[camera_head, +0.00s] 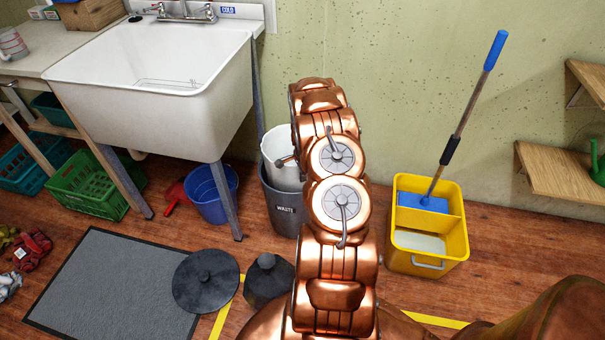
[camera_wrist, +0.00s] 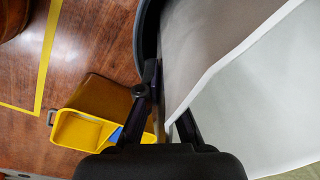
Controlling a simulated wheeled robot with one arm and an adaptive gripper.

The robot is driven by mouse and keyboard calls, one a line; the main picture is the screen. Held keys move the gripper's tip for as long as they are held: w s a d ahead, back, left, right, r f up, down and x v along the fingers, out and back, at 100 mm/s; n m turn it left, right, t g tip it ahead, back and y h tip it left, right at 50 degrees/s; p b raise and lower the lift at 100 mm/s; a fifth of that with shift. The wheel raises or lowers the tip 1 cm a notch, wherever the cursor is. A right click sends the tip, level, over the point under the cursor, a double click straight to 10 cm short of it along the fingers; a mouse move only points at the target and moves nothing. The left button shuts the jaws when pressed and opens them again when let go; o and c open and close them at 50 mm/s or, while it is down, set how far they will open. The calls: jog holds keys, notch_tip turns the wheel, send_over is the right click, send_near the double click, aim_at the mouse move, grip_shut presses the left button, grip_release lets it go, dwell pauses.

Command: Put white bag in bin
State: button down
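The white bag (camera_head: 281,150) shows in the head view in the mouth of the grey bin marked WASTE (camera_head: 285,210), partly hidden by my copper arm. It stands above the bin's rim. In the wrist view the bag (camera_wrist: 255,105) fills the right side as a pale sheet with a folded edge, with the dark bin rim (camera_wrist: 147,30) beside it. My gripper (camera_wrist: 168,95) has its two dark fingers apart at the bag's edge; whether the fingers touch it is unclear. In the head view my gripper is hidden behind the arm.
A yellow mop bucket (camera_head: 430,260) stands right of the bin. A blue bucket (camera_head: 211,195) and white sink (camera_head: 150,110) are left. A round dark lid (camera_head: 206,280) and a dark container (camera_head: 268,279) are in front. A wooden shelf (camera_head: 560,180) juts out at right.

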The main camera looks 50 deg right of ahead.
jog(key=shift+f+b, duration=1.2)
jog(key=shift+f, duration=1.6)
jog(key=c, duration=1.2)
grip_release()
jog(key=shift+c, duration=0.2)
notch_tip(320, 180, up, 20)
jog(key=p, duration=0.1)
jog(key=shift+s+a, duration=0.2)
jog(key=shift+s, duration=0.2)
